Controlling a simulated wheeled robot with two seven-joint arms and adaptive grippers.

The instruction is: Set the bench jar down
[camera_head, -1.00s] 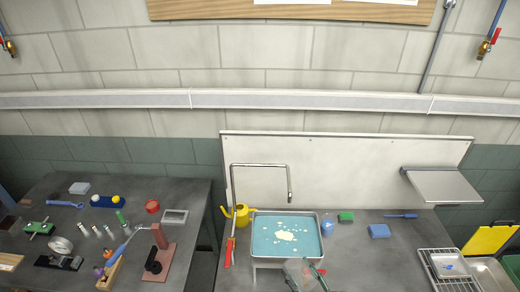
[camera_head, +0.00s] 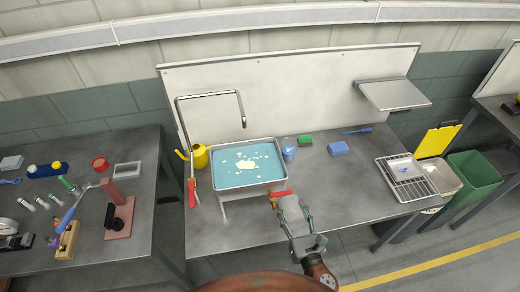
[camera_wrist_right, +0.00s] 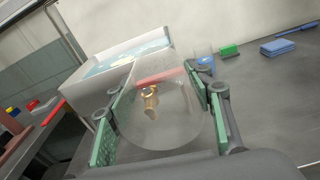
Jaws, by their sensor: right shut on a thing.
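The bench jar (camera_head: 289,207) is a clear, greyish see-through vessel. It also shows large in the right wrist view (camera_wrist_right: 160,124), between the two green-padded fingers. My right gripper (camera_head: 294,216) is shut on the jar, one finger on each side. In the head view the jar appears over the front part of the grey bench (camera_head: 350,192), right of and in front of the sink. I cannot tell whether its base touches the bench. A brass valve with a red handle (camera_wrist_right: 150,98) shows through and behind the jar. My left gripper is not in view.
The sink (camera_head: 247,186) of blue liquid stands left of the jar. A blue-tinted beaker (camera_head: 289,150), a green sponge (camera_head: 305,140) and a blue block (camera_head: 338,148) lie behind. A wire rack with a tray (camera_head: 407,186) is at right. Bare bench lies between.

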